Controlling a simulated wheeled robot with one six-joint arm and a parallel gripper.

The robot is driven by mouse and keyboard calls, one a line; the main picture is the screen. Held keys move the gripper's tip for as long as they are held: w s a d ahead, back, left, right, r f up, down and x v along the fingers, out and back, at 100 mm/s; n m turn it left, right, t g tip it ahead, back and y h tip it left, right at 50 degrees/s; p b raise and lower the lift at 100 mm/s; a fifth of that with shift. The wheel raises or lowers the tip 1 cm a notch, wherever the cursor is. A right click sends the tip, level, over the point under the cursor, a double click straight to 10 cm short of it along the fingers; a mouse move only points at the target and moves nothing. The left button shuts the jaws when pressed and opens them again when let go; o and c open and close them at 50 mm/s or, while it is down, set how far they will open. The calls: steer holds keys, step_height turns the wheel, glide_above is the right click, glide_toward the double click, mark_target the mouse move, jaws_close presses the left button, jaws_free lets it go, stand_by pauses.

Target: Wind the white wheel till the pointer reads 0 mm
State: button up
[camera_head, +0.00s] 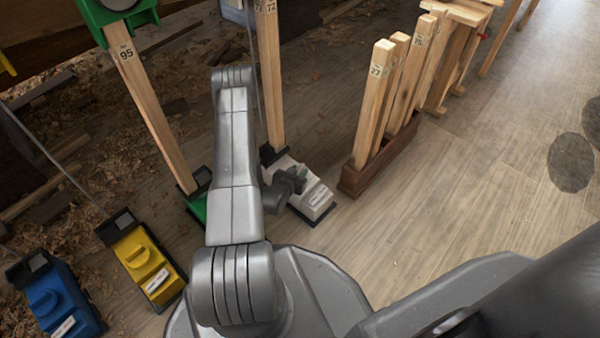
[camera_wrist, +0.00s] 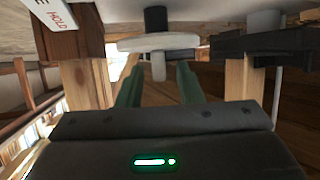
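In the wrist view the white wheel (camera_wrist: 130,43) shows nearly edge-on as a flat pale disc on a dark shaft, with a pale peg (camera_wrist: 158,68) hanging from it. My gripper (camera_wrist: 158,78) is open below the wheel. Its two dark green fingers stand on either side of the peg, with a gap visible on both sides. I cannot tell how deep the peg sits between them. In the head view a white unit (camera_head: 314,200) stands at the foot of the post marked 72 (camera_head: 270,80), partly behind my arm. No pointer or scale reading is visible in either view.
A white HOLD label (camera_wrist: 62,18) and a wooden post (camera_wrist: 85,85) are at left in the wrist view; a dark bracket (camera_wrist: 265,43) is at right. In the head view, a yellow unit (camera_head: 145,262), a blue unit (camera_head: 55,300) and a timber rack (camera_head: 380,165) flank my arm.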

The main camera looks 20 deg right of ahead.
steer(key=shift+x, duration=1.05)
jaws_close()
